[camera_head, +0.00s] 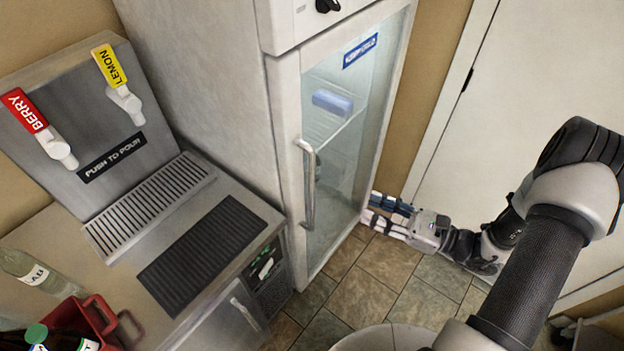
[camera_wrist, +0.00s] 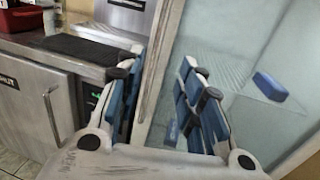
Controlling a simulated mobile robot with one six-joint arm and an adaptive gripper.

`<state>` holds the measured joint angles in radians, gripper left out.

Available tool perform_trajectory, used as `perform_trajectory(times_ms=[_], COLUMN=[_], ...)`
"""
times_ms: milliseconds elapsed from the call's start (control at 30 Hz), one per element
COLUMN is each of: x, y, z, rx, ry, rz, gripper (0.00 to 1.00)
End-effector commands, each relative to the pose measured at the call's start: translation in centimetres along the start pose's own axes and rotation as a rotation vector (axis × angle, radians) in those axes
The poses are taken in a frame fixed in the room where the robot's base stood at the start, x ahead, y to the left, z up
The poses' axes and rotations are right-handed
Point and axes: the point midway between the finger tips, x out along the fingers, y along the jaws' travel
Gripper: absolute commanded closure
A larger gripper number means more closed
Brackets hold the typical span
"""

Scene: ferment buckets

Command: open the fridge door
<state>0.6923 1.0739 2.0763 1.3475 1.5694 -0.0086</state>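The fridge door (camera_head: 345,130) is a glass pane in a pale frame and looks closed in the head view. Its upright metal handle (camera_head: 308,185) is on the left side of the frame. My gripper (camera_head: 370,207) is low in front of the door's right side, its fingers pointing left, apart from the handle. In the wrist view my gripper (camera_wrist: 162,65) has its two blue-padded fingers spread, with nothing held. The pale door frame (camera_wrist: 168,40) shows between and beyond them, and the glass (camera_wrist: 245,55) is to the right. I cannot clearly make out the handle there.
A steel counter with a dark drip mat (camera_head: 200,255) stands left of the fridge. A drink dispenser (camera_head: 115,155) with berry and lemon taps is behind it. A red crate (camera_head: 100,310) and a bottle (camera_head: 25,268) are at lower left. Tiled floor (camera_head: 365,290) is clear before the fridge.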

Motion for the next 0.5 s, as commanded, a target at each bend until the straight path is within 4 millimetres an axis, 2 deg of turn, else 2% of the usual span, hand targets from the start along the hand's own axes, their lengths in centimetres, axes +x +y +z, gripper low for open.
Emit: perform_trajectory(times_ms=[167,500], x=[2.6,10.1], y=[0.2,0.3], z=[-0.1,-0.1], rx=[0.002,0.0], ry=[-0.001,0.0], rz=[0.006,0.01], gripper=[0.66,0.66])
